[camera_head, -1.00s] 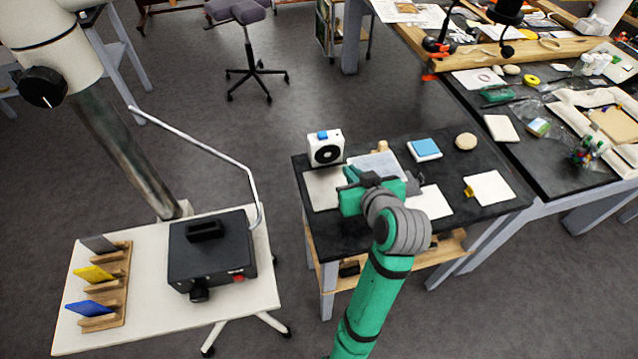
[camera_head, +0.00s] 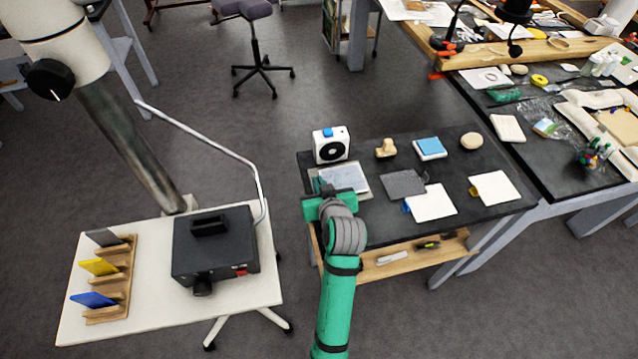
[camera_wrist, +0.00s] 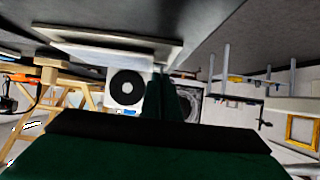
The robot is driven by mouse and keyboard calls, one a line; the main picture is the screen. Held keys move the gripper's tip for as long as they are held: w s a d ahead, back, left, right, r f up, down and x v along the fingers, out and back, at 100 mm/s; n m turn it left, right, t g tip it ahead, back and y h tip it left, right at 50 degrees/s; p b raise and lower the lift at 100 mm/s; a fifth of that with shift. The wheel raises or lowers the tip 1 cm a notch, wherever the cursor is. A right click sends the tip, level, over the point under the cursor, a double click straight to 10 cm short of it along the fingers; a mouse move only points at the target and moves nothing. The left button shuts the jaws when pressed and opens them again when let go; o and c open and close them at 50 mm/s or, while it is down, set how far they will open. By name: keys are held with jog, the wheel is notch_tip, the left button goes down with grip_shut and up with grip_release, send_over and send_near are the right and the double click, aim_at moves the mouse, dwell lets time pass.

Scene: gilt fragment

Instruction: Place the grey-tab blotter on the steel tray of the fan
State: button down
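The white fan (camera_head: 331,146) with a black round front stands at the back left of the dark table; it shows upside down in the wrist view (camera_wrist: 127,88). A pale, flat blotter (camera_head: 348,174) lies over the steel tray (camera_head: 366,195) in front of the fan, covering most of it. I take it for the grey-tab blotter; its tab is hidden by my gripper. My gripper (camera_head: 325,187) is at its near left side, fingers close together and seemingly shut on it. In the wrist view a pale slab edge (camera_wrist: 115,45) meets the fingertips (camera_wrist: 163,75). Any gap beneath is unclear.
A grey square (camera_head: 403,184), a blue-tab sheet (camera_head: 432,203) and a yellow-tab sheet (camera_head: 496,187) lie to the right. A wooden piece (camera_head: 386,148), a blue-topped block (camera_head: 430,147) and a round tan object (camera_head: 471,141) are behind them. A black box (camera_head: 215,245) stands on the left white table.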

jog(key=shift+f, duration=0.25)
jog(key=c, duration=2)
grip_release()
jog(key=shift+r, duration=0.1)
jog(key=shift+r, duration=0.1)
jog(key=v, duration=1.2)
